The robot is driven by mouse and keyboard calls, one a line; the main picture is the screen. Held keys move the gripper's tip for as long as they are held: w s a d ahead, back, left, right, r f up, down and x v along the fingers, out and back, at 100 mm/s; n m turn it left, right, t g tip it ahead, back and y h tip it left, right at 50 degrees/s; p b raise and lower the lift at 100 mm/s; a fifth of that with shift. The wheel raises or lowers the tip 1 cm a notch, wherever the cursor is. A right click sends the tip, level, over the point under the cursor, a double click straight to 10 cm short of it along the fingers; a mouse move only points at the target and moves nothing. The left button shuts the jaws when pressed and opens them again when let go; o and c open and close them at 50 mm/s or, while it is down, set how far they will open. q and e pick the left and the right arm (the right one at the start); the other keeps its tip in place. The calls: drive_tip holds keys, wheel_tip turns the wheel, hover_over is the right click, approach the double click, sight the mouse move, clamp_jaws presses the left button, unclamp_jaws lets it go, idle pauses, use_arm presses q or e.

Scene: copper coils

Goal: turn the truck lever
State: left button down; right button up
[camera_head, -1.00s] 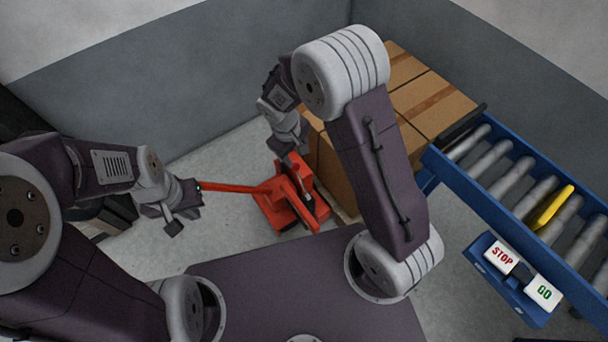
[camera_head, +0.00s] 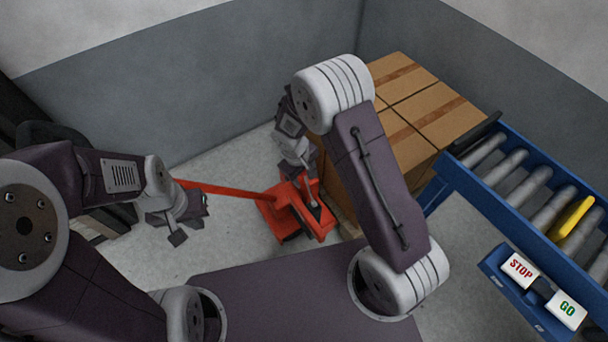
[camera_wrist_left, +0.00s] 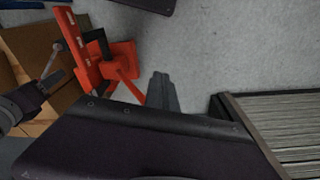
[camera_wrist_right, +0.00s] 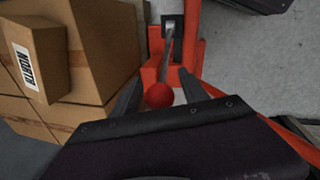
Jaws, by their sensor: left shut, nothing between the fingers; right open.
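The orange-red truck (camera_head: 292,212) stands on the floor in the middle of the head view, its long red handle (camera_head: 235,190) reaching left. Its lever, a grey rod (camera_wrist_right: 167,52) with a red knob (camera_wrist_right: 158,95), shows in the right wrist view. My right gripper (camera_wrist_right: 160,93) is open, its fingers on either side of the knob in that view; contact cannot be told. In the head view the right gripper (camera_head: 307,168) is over the truck. My left gripper (camera_head: 203,203) is shut and empty near the handle; its closed fingers show in the left wrist view (camera_wrist_left: 163,92).
Stacked cardboard boxes (camera_head: 415,95) stand directly behind and right of the truck. A blue roller conveyor (camera_head: 500,185) with a yellow piece (camera_head: 572,217) and a STOP/GO button box (camera_head: 535,290) is on the right. Grey walls close off the back. Bare floor lies left of the truck.

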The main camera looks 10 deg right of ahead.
clamp_jaws()
idle(1.4)
